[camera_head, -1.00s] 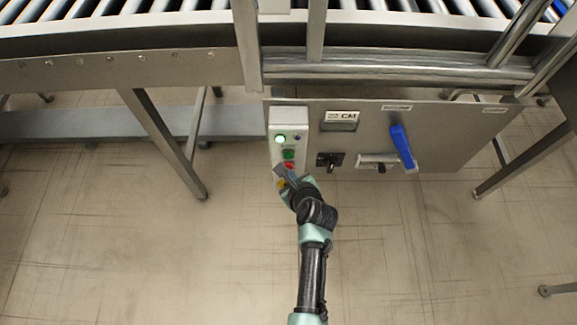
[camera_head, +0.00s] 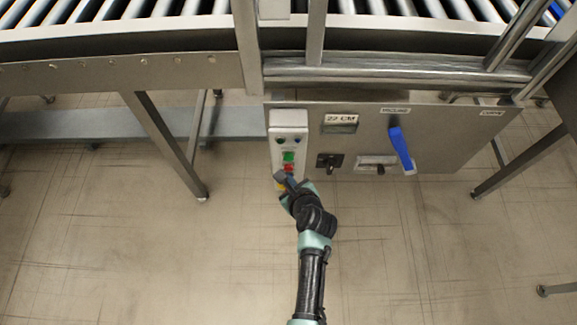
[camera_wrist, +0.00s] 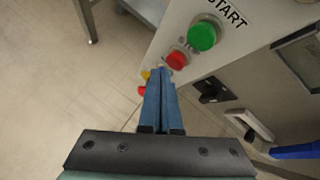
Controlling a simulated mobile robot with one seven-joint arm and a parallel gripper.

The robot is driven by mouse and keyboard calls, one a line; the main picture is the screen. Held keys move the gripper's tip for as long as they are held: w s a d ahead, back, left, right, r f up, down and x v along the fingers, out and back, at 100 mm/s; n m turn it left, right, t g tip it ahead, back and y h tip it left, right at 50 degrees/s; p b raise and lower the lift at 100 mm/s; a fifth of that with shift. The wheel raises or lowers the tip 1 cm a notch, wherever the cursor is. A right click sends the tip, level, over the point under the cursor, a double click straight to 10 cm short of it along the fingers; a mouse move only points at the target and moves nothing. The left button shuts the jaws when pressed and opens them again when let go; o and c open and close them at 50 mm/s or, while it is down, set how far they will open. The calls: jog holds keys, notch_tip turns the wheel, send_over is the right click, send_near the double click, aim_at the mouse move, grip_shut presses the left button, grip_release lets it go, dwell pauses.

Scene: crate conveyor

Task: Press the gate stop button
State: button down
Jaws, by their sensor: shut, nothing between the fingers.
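A white control box (camera_head: 275,150) hangs under the conveyor, with a green START button (camera_head: 288,157) and a red button (camera_head: 289,168) below it. In the wrist view the green button (camera_wrist: 203,36) and the red button (camera_wrist: 177,60) show clearly; which one is labelled gate stop cannot be read. My gripper (camera_head: 281,176) is shut and empty, its blue-grey fingertips (camera_wrist: 160,74) just below the red button, seemingly slightly apart from it. A yellow part (camera_wrist: 146,75) and another red part (camera_wrist: 142,90) are partly hidden behind the fingers. The two indicator lamps (camera_head: 281,141) on the box look dark.
Right of the box, a grey panel (camera_head: 450,135) carries a display (camera_head: 340,119) reading 22 CM, a black switch (camera_head: 328,161) and a blue lever (camera_head: 401,149). A conveyor frame (camera_head: 120,72) runs above. A metal leg (camera_head: 165,145) stands left; the floor in front is clear.

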jog(key=shift+s, duration=0.15)
jog(key=s+p, duration=0.2)
jog(key=s, duration=0.3)
dwell(0.4)
dwell(0.8)
